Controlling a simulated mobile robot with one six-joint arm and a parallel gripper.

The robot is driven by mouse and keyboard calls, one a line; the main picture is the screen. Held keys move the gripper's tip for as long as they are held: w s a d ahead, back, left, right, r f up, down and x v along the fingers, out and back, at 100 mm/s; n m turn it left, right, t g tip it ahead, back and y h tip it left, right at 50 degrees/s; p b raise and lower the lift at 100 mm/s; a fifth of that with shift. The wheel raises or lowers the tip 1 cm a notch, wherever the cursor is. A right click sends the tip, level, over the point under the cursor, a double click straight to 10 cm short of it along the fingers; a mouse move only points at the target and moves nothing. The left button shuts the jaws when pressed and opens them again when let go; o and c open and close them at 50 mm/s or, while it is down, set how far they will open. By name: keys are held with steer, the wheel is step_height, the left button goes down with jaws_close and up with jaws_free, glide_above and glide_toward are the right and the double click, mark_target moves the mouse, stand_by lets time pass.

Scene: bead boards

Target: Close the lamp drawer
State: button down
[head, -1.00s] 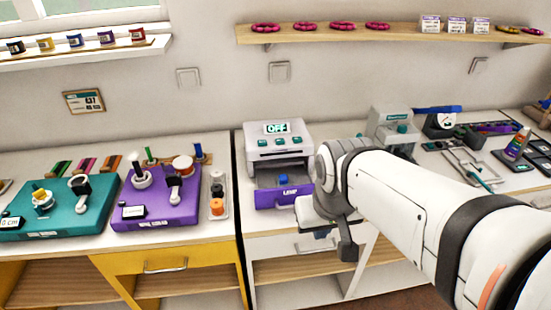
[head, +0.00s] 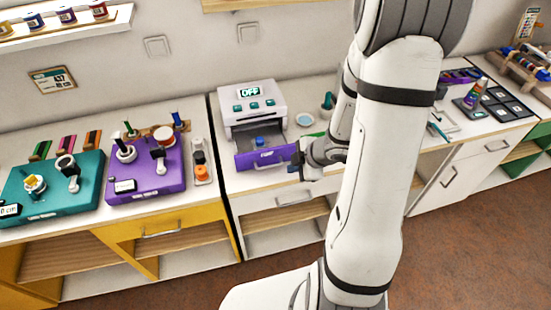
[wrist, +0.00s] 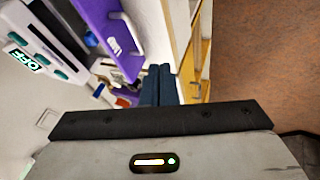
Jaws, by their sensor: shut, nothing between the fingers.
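The lamp machine (head: 252,100) is a white box on the counter with an "OFF" display and several teal buttons. Its purple lamp drawer (head: 262,159) stands pulled out at the front, with a blue item (head: 259,142) inside. In the wrist view the drawer front (wrist: 108,35) and its pale handle are at the upper left. My gripper (head: 297,170) is just right of the drawer front's right end, partly hidden by my wrist. In the wrist view my gripper's fingers (wrist: 158,85) are together and empty, beside the drawer front; I cannot tell if they touch it.
A purple board (head: 145,180) and a teal board (head: 55,195) with parts on them stand to the left. A grey handle (head: 293,198) sticks out from the cabinet below the drawer. Open floor (head: 450,250) lies in front at the right.

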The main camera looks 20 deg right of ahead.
mark_target(280, 152)
steer(key=x, duration=0.4)
steer(key=w+b+x, duration=0.1)
steer(key=x, duration=0.2)
steer(key=w+r+b+x, duration=0.1)
steer(key=x, duration=0.3)
steer(key=shift+w+f, duration=0.2)
steer(key=shift+f, duration=0.1)
steer(key=shift+w+f, duration=0.2)
steer(key=shift+w, duration=0.3)
